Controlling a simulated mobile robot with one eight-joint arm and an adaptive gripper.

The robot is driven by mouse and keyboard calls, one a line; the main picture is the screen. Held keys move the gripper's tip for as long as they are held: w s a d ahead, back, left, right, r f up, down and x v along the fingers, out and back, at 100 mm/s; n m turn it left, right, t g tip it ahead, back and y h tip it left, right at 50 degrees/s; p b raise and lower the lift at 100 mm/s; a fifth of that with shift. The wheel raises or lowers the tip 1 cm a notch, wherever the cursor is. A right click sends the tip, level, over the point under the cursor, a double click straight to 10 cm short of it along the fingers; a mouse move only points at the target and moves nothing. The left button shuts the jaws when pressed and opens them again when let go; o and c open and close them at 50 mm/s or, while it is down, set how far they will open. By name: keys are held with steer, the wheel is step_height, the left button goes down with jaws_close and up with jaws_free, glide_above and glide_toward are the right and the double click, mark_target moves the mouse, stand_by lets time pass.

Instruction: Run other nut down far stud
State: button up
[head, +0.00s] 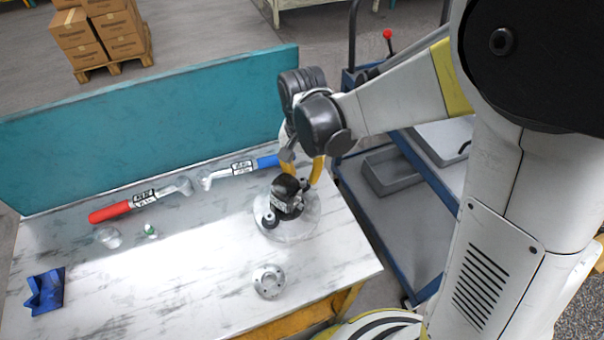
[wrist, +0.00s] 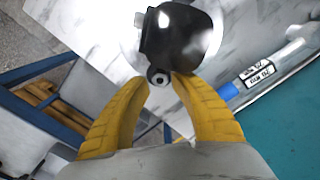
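The dark hydraulic motor (head: 287,193) stands upright on a round pale base at the bench's right end. It also shows in the wrist view (wrist: 180,38). A near stud with a nut (head: 269,219) is at its front left. The far nut (wrist: 158,77) sits at the motor's flange, on the far stud as far as I can see. My gripper (head: 303,182) reaches down behind the motor. In the wrist view its yellow fingertips (wrist: 162,82) close in on both sides of the far nut and appear to touch it. The thread below that nut is hidden.
A red-handled wrench (head: 135,203) and a blue-handled wrench (head: 240,170) lie toward the back panel (head: 150,120). A round metal flange (head: 269,281) lies in front of the motor. A blue block (head: 45,292) is at far left. A blue cart (head: 410,215) stands right of the bench.

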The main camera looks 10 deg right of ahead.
jaws_close()
steer(key=m, duration=0.4)
steer(key=shift+m, duration=0.9)
steer(key=m, duration=0.4)
steer(key=shift+f+m+b, duration=0.1)
steer(key=shift+m+b, duration=0.2)
steer(key=shift+c, duration=1.9)
jaws_free()
